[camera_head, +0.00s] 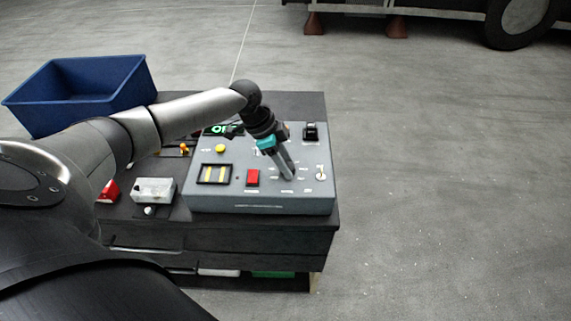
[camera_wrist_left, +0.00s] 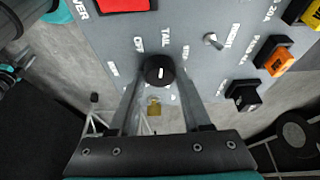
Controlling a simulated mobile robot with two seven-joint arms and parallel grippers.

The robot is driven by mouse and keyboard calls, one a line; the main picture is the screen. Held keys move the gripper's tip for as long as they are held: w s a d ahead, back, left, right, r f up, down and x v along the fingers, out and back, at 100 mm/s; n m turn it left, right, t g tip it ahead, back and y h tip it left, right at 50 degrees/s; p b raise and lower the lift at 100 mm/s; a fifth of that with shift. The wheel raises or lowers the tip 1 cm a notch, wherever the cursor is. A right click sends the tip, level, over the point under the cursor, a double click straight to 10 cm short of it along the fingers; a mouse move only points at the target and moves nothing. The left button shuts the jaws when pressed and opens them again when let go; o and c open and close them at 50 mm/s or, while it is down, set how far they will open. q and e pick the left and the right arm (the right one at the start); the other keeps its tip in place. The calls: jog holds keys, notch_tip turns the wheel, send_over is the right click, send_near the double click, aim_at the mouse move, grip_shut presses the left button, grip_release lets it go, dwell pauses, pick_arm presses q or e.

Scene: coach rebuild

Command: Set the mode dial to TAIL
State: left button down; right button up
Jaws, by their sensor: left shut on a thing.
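The mode dial (camera_wrist_left: 159,70) is a round black knob with a short white mark, on a grey control panel (camera_wrist_left: 110,55). In the left wrist view the TAIL label (camera_wrist_left: 165,38) stands just above the dial, with other labels to either side. The white mark runs nearly upright in the picture, roughly towards TAIL. My left gripper (camera_wrist_left: 160,80) has one finger on each side of the dial and is shut on it. In the head view my left gripper (camera_head: 289,177) reaches down onto the sloping panel (camera_head: 235,198), and its fingers hide the dial. My right gripper does not show.
A red button (camera_head: 253,177) and a yellow button (camera_head: 221,149) sit left of the gripper. A toggle switch (camera_wrist_left: 212,40) and orange rocker (camera_wrist_left: 273,55) are close by. A blue bin (camera_head: 90,90) stands behind left. The floor at right is clear.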

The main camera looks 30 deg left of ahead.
pick_arm(q)
jog(key=shift+m, duration=0.6)
jog(key=shift+c, duration=1.8)
grip_release()
jog(key=v, duration=1.5)
jog(key=shift+w+r, duration=0.15)
jog(key=shift+w, duration=0.1)
